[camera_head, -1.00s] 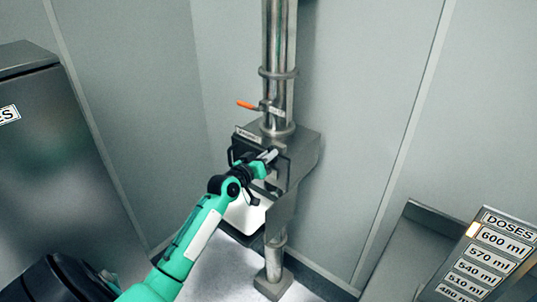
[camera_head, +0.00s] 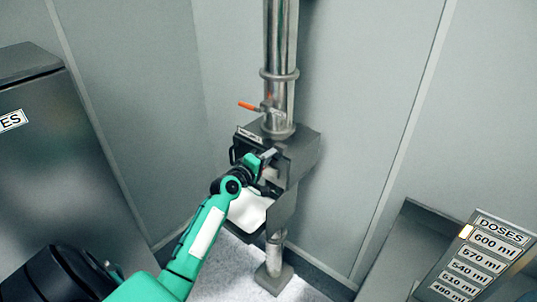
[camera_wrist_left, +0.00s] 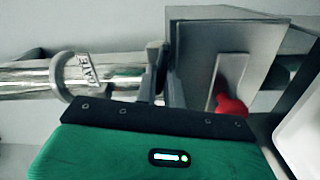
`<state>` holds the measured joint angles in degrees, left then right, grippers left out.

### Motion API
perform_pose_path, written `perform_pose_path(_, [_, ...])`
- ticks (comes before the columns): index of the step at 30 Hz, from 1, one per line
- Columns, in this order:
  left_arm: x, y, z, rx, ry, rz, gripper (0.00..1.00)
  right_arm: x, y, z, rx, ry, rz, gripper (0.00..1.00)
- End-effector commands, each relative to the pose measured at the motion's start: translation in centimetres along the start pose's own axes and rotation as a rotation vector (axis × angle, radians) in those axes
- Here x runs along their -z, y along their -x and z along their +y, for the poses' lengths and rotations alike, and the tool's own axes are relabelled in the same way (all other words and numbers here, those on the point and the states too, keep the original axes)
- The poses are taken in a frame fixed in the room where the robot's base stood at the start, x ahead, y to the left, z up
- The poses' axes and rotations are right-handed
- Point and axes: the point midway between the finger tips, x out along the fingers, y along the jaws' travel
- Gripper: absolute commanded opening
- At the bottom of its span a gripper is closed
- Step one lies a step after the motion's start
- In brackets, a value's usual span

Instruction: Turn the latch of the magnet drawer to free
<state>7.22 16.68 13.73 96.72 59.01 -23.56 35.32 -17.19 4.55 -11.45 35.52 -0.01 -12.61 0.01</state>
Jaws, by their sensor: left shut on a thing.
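The magnet drawer sits in the dark steel housing (camera_head: 300,147) on the vertical pipe. A black handle (camera_head: 232,154) shows on its front. My left gripper (camera_head: 266,158) is against that front, shut on what appears to be the latch, which its fingers and wrist mostly hide. In the left wrist view, the green gripper body fills the bottom, and a red knob (camera_wrist_left: 230,105) shows by a pale plate (camera_wrist_left: 230,75) on the housing (camera_wrist_left: 193,62). The latch's exact angle cannot be told. My right gripper is not in view.
An orange-red lever (camera_head: 247,105) sticks out from the pipe (camera_head: 280,50) above the housing. A white container (camera_head: 248,208) hangs below. A dark cabinet (camera_head: 40,150) stands left, and a DOSES panel (camera_head: 485,255) stands lower right.

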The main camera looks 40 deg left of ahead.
Motion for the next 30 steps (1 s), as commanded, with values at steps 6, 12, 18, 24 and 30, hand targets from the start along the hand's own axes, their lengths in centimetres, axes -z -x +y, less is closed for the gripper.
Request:
perform_pose_path(6, [0.08, 0.00, -0.03, 0.001, 0.136, 0.002, 0.00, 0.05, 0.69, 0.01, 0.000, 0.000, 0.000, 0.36])
perform_pose_path(12, [0.06, 0.00, -0.11, 0.001, 0.210, 0.001, 0.00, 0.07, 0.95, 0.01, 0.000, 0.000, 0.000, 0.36])
perform_pose_path(18, [0.05, 0.00, -0.15, 0.000, 0.242, 0.001, 0.00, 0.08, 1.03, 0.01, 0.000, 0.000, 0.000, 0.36])
perform_pose_path(24, [0.05, 0.01, -0.18, 0.000, 0.247, 0.001, 0.00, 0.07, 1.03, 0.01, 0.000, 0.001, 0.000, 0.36])
perform_pose_path(30, [0.04, 0.01, -0.18, 0.000, 0.247, 0.001, 0.00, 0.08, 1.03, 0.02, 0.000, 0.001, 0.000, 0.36])
